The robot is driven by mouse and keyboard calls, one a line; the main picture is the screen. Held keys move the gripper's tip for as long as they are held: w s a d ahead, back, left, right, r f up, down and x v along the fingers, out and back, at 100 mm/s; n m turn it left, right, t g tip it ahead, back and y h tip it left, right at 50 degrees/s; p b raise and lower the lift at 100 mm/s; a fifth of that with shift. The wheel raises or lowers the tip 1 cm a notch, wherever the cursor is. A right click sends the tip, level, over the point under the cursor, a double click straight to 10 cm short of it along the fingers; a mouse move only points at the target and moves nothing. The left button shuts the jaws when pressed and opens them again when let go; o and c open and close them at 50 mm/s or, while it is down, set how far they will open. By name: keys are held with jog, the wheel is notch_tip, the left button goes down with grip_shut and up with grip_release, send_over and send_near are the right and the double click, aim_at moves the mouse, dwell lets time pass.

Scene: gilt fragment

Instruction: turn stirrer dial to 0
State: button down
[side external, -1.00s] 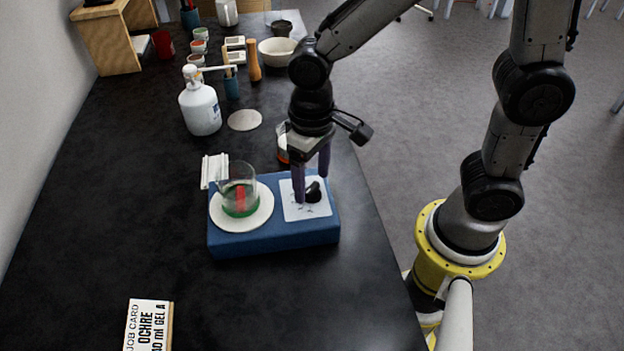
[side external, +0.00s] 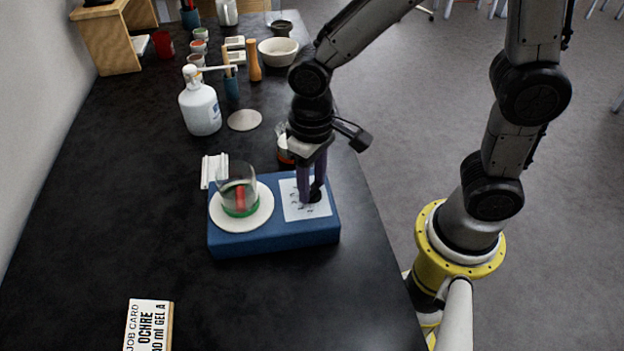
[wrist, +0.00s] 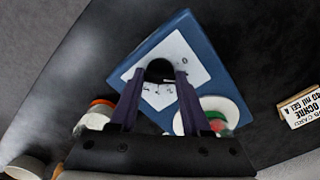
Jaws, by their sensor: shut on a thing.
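The blue stirrer (side external: 270,235) stands on the black bench. Its black dial (side external: 316,195) sits on a white marked panel (side external: 291,208); it also shows in the wrist view (wrist: 159,69). My gripper (side external: 310,192) points down over the panel and is shut on the dial, with one finger on either side in the wrist view (wrist: 159,82). The marks on the panel are too small to read fully, and the fingers hide part of the dial. A glass beaker (side external: 238,190) with green at its bottom and a red thing inside stands on the stirrer's round white plate (side external: 228,222).
A white job card (side external: 148,325) lies at the front left. A glass vessel with orange-red contents (side external: 284,160) stands close behind my gripper. A white bottle (side external: 201,108), a pale disc (side external: 244,120) and a white rack (side external: 214,168) are behind the stirrer.

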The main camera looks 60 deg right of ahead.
aim_at(312, 187)
jog(key=shift+n, duration=3)
jog(key=shift+r, duration=0.1)
jog(key=shift+c, duration=1.8)
grip_release()
notch_tip(312, 187, up, 14)
